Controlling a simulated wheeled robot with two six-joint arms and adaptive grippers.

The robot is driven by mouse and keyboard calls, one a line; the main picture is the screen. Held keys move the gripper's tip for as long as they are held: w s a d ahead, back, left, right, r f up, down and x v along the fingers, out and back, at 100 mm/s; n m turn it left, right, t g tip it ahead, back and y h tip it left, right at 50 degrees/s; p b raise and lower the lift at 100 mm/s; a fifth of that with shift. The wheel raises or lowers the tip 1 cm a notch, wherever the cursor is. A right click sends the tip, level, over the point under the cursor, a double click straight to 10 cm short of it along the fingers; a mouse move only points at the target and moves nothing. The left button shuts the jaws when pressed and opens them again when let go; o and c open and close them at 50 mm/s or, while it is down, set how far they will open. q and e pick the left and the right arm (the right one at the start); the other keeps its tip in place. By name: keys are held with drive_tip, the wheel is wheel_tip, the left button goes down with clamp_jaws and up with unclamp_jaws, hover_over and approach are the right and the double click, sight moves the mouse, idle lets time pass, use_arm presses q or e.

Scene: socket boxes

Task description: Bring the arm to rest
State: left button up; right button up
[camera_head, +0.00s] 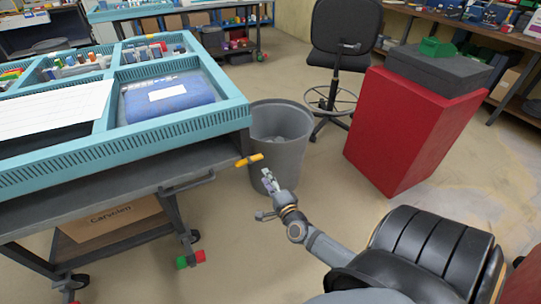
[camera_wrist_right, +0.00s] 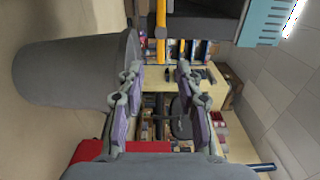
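My right gripper (camera_head: 268,190) is at the end of my right arm, which comes in from the lower right in the head view. It hangs in the air in front of the grey bin, to the right of the teal-topped cart. In the right wrist view its two fingers (camera_wrist_right: 160,105) stand apart with nothing between them. My left arm and left gripper are not in view.
The teal tray cart (camera_head: 225,118) fills the left side, with a yellow handle (camera_head: 249,160) at its corner. The grey bin (camera_head: 283,165) stands beside it. A red box (camera_head: 405,130) and a black chair (camera_head: 345,35) stand beyond. Floor is bare between.

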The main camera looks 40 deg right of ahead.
drive_tip(key=v, duration=0.3)
idle(0.5)
drive_tip(key=s+a+f+n+g+y, duration=0.1)
drive_tip(key=s+a+f+n+g, duration=0.3)
drive_tip(key=f, duration=0.6)
drive_tip(key=s+a+f+n+g+y, duration=0.1)
drive_tip(key=s+f+n+g+y, duration=0.15)
drive_tip(key=s+f+n, duration=0.6)
drive_tip(key=s+a+f+n+g+y, duration=0.1)
drive_tip(key=a+f+n+g, duration=0.2)
drive_tip(key=f, duration=1)
drive_tip(key=s+f+n+g+h+p, duration=0.1)
drive_tip(key=s+f+n+g, duration=0.25)
drive_tip(key=s, duration=0.35)
drive_tip(key=s+f+n+g, duration=0.2)
drive_tip(key=s+f+g, duration=0.15)
drive_tip(key=s, duration=0.35)
use_arm(q)
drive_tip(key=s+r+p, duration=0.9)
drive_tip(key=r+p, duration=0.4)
drive_tip(key=p, duration=0.4)
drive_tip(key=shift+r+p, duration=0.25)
drive_tip(key=shift+p, duration=0.05)
use_arm(e)
drive_tip(key=s+r, duration=0.9)
drive_tip(key=r, duration=0.3)
drive_tip(key=shift+r, duration=0.25)
